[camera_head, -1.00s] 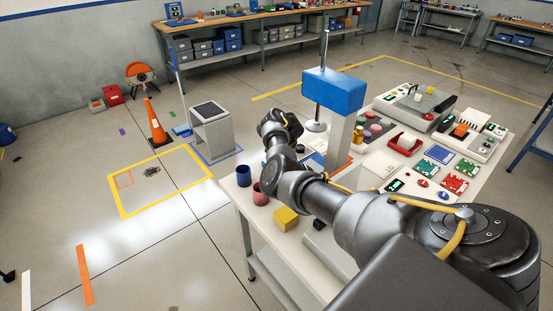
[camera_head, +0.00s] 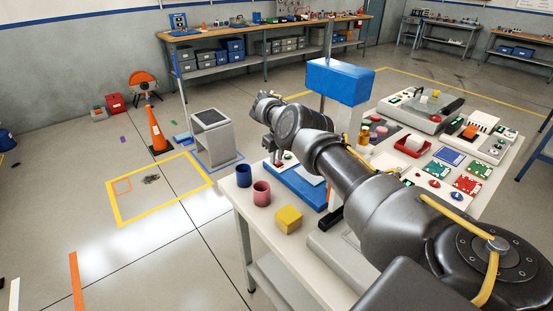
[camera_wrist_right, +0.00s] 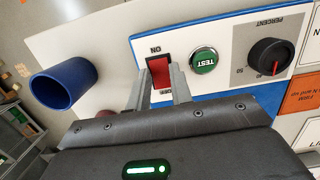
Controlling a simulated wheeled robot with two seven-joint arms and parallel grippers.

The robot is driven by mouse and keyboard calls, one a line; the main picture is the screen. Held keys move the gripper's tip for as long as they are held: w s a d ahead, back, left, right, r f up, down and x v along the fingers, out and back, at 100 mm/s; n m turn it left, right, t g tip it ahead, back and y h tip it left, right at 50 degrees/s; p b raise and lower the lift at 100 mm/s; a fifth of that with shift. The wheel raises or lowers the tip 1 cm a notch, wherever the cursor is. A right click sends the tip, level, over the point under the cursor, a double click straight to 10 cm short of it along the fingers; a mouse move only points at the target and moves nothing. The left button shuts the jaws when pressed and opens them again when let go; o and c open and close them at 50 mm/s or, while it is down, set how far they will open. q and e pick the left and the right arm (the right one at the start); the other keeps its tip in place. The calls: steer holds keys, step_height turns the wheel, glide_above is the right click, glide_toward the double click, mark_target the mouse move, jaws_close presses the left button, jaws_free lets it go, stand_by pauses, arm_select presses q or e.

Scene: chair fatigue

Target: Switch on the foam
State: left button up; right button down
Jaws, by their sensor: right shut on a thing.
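A blue-edged machine base (camera_head: 297,190) stands at the table's left end, with a post and a big blue block (camera_head: 340,82) above it. In the right wrist view its panel carries a red rocker switch (camera_wrist_right: 159,72) marked ON and OFF, a green TEST button (camera_wrist_right: 204,61) and a black PERCENT knob (camera_wrist_right: 270,58). My right gripper (camera_head: 275,162) reaches down to this panel. In the wrist view its fingers (camera_wrist_right: 160,88) are shut on the red switch, one on each side. Which way the switch is tipped is unclear. My left gripper is out of view.
A blue cup (camera_head: 243,175), a pink cup (camera_head: 262,193) and a yellow cube (camera_head: 288,219) stand at the table's left edge. Circuit boards, a red tray (camera_head: 412,146) and devices fill the right side. Floor at left is open around an orange cone (camera_head: 156,132).

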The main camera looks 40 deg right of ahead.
mark_target(280, 163)
steer(key=c, duration=1.2)
jaws_free()
steer(key=shift+s, duration=0.15)
steer(key=shift+c, duration=0.2)
steer(key=shift+r, duration=0.1)
step_height(280, 163, up, 10)
steer(key=s, duration=0.1)
steer(key=shift+s+r, duration=0.2)
steer(key=shift+r, duration=0.05)
steer(key=f, duration=0.3)
steer(key=w+f, duration=0.1)
steer(key=f, duration=0.6)
steer(key=shift+w+f, duration=0.2)
steer(key=shift+f, duration=0.05)
steer(key=shift+w+f+p, duration=0.1)
steer(key=shift+w+p, duration=0.05)
steer(key=shift+p, duration=0.15)
